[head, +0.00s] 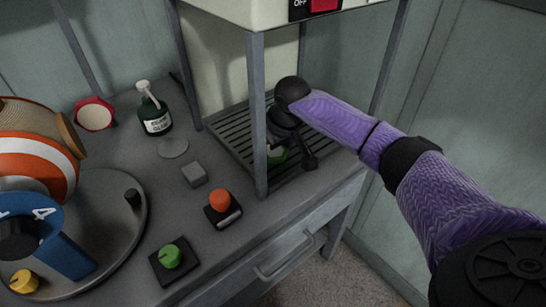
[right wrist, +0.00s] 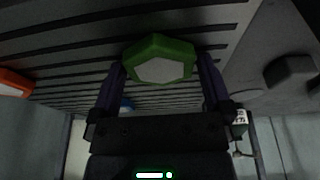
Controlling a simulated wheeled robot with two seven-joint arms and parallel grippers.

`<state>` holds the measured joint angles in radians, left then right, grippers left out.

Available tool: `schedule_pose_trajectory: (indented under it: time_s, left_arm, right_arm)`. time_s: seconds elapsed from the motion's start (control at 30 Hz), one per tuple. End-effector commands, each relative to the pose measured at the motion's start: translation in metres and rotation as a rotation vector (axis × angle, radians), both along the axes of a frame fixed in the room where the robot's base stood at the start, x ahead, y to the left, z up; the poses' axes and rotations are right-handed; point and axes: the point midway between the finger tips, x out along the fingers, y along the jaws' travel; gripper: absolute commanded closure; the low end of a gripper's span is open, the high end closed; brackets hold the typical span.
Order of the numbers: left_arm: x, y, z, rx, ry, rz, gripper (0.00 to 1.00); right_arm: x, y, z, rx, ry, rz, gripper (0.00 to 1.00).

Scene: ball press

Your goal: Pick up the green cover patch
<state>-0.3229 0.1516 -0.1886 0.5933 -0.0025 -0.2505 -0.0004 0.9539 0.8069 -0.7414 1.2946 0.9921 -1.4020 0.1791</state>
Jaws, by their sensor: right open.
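The green cover patch (right wrist: 160,60) is a green hexagonal piece with a pale grey face. In the right wrist view it sits at the slatted grate, between the fingers of my right gripper (right wrist: 160,68). In the head view the patch (head: 277,156) shows only partly, on the grate under my right gripper (head: 291,155), with a post and the gripper hiding the rest. The right gripper is open, with a finger on each side of the patch. I cannot tell whether the fingers touch it. My left gripper is not in view.
Grey posts (head: 257,110) frame the slatted grate (head: 228,138), under a cream box with a red switch (head: 324,5). On the counter are a dark bottle (head: 154,115), an orange knob (head: 220,200), a green knob (head: 171,256) and a striped orange ball (head: 35,160) at left.

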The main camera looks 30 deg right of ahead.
Motion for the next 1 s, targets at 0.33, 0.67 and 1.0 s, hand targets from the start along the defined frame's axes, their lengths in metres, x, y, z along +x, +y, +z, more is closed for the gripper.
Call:
schedule_pose_trajectory:
  time_s: [0.33,0.67,1.0]
  left_arm:
    - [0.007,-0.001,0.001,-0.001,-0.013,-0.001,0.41]
    - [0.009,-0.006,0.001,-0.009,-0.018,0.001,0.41]
    - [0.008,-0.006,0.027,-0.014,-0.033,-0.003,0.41]
  right_arm:
    - [0.000,0.000,0.003,0.000,-0.001,0.000,0.53]
    - [0.000,0.000,0.004,0.000,-0.001,0.000,0.69]
    - [-0.004,-0.001,0.043,-0.001,-0.001,0.000,0.69]
